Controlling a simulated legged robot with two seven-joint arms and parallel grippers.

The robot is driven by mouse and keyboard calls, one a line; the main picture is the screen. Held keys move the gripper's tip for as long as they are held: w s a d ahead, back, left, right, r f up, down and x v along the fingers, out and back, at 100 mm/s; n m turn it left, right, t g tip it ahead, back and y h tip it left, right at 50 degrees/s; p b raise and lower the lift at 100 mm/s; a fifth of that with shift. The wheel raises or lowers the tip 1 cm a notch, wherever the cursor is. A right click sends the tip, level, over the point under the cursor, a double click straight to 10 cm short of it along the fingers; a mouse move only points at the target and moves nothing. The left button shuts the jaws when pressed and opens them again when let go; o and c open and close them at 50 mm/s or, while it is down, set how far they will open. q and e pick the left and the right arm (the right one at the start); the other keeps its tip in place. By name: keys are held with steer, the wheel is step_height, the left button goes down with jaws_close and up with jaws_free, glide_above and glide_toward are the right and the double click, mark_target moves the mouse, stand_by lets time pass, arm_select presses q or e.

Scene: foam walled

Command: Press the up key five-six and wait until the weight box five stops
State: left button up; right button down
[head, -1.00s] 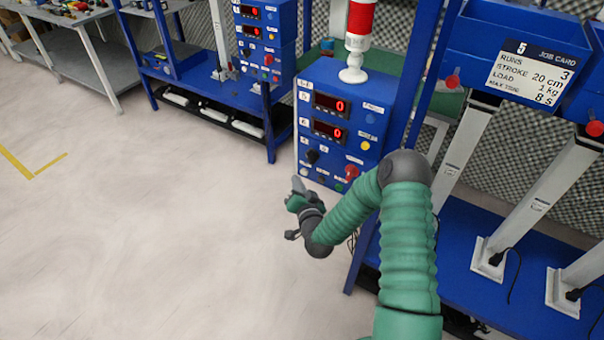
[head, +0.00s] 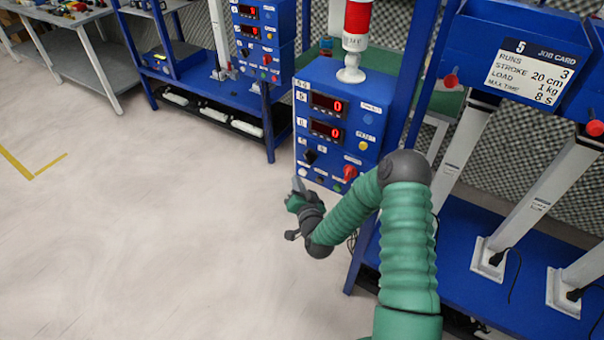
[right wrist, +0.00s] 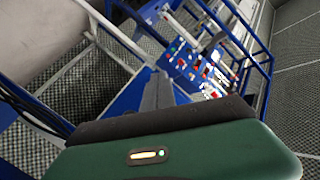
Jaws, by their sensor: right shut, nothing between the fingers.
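The blue control box (head: 383,97) for stations five and six stands right of centre in the head view. Its two red displays (head: 328,104) each read 0. Below them are a black knob (head: 310,157), a red knob (head: 350,172) and small buttons, including a white one (head: 304,173). The up key's label is too small to read. My right gripper (head: 298,185) is shut and empty, in front of the panel's lower left; contact cannot be told. It also shows in the right wrist view (right wrist: 158,90). A blue box (head: 495,40) bears job card 5 (head: 538,72). My left gripper is out of view.
A red and white signal lamp (head: 358,30) stands on the control box. White slanted columns (head: 535,200) rise from a blue bench (head: 470,270) at right. Another blue control station (head: 262,45) stands behind to the left. The floor at left is clear.

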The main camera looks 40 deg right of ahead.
steer(key=shift+d+r, duration=0.1)
stand_by(0.7)
steer(key=shift+w+d, duration=0.15)
steer(key=shift+d, duration=0.1)
